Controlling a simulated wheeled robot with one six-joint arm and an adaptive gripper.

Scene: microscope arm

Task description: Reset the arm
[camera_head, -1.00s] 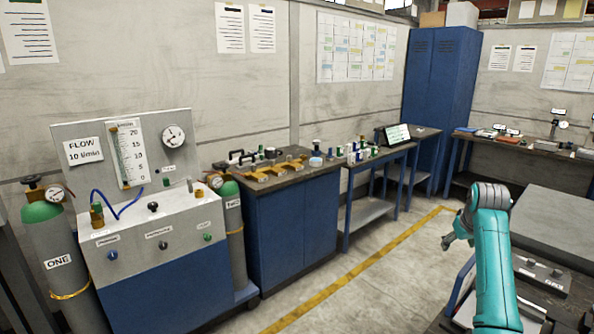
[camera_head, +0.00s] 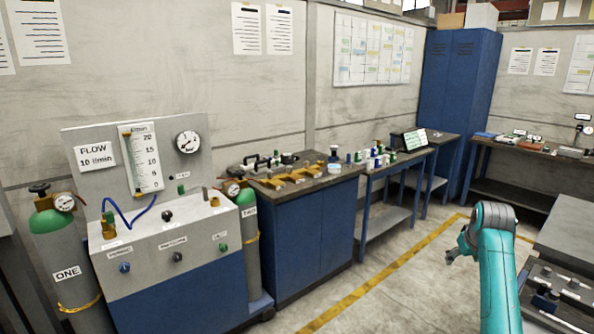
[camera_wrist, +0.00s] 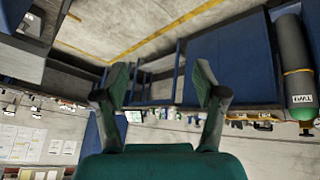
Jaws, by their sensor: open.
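My arm shows teal at the right of the head view, bent at its top joint. My gripper (camera_head: 458,252) is at the end of the arm, over the floor near the yellow line, apart from every bench. In the wrist view my gripper (camera_wrist: 160,92) has its two fingers spread wide with nothing between them. That view is upside down, with the floor at the top and the wall at the bottom.
A gas panel (camera_head: 165,255) with cylinder ONE (camera_head: 70,265) and a second cylinder (camera_head: 248,240) stands left. A blue cabinet (camera_head: 310,235), a small bench (camera_head: 385,205) and a locker (camera_head: 455,110) line the wall. A dark bench (camera_head: 565,240) is at right. The floor (camera_head: 410,290) between is clear.

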